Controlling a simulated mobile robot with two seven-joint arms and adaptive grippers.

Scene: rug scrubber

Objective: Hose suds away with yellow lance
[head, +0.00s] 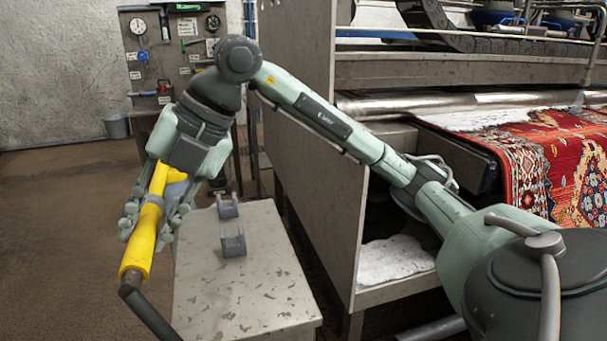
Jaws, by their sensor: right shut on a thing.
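The yellow lance (148,222) is held in my right gripper (152,208), whose fingers are closed around its body. The lance is tilted, with its dark lower end (146,306) running down out of the picture. The gripper holds it just left of the grey metal stand, in front of the brown floor. White suds (490,119) lie along the top of the red patterned rug (570,165) at the right. More white suds (393,258) lie on a lower shelf of the machine. My left gripper is not in view.
A grey metal stand (240,295) with two empty cradle brackets (232,242) stands below the gripper. The machine's tall side panel (300,120) rises between the stand and the rug. A metal roller (450,102) spans the machine. A gauge panel (170,45) and bucket (116,126) are behind. The floor at left is clear.

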